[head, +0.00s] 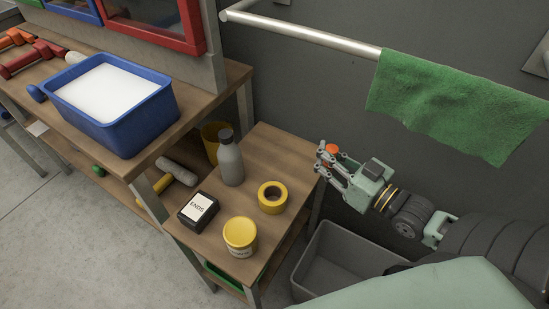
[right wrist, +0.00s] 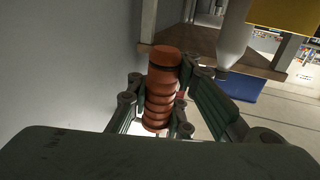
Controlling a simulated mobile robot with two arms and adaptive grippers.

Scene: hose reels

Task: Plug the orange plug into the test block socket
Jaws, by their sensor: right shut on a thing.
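The orange plug (right wrist: 161,90) shows in the right wrist view as a ribbed orange-brown cylinder with a dark band near its top. My right gripper (right wrist: 160,98) is shut on it, with fingers on both sides. In the head view my right gripper (head: 327,161) is beside the right edge of the small wooden table, and a bit of the orange plug (head: 332,149) shows between its fingers. The test block socket cannot be made out in either view. My left gripper is not in view.
The small table (head: 262,150) bears a grey bottle (head: 230,163), yellow tape (head: 272,198), a yellow tub (head: 240,236) and a black box (head: 199,210). A grey bin (head: 340,250) stands below my right arm. A green towel (head: 450,105) hangs on a rail (head: 300,35). A blue tub (head: 120,125) sits left.

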